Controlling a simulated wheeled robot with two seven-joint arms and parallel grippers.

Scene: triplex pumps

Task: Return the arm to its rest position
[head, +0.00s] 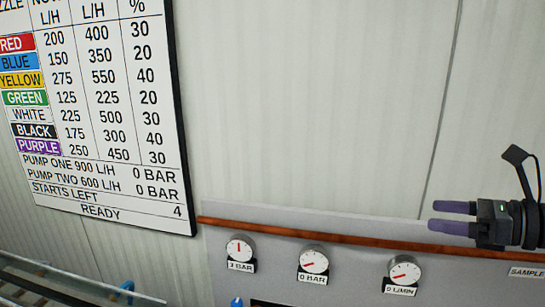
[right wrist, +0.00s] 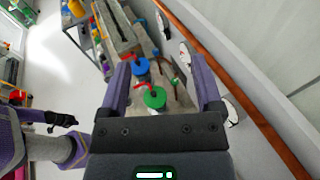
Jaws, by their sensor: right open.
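My right gripper (head: 436,217) is at the right edge of the head view, with its two purple fingers apart and nothing between them. It is in front of the pale wall, above the right end of the gauge panel. In the right wrist view the open fingers (right wrist: 161,72) frame a green round knob (right wrist: 155,97) and a blue round knob (right wrist: 140,66), which lie beyond them. I cannot see any contact. A dark shape at the left of the wrist view may be my left gripper (right wrist: 62,119), too small to read. The head view does not show the left gripper.
The grey panel (head: 350,240) carries three gauges below a copper-brown rail (head: 330,235). A chart board (head: 100,120) hangs on the wall at left. A blue knob (head: 237,302) shows at the bottom edge. The wall area between board and gripper is clear.

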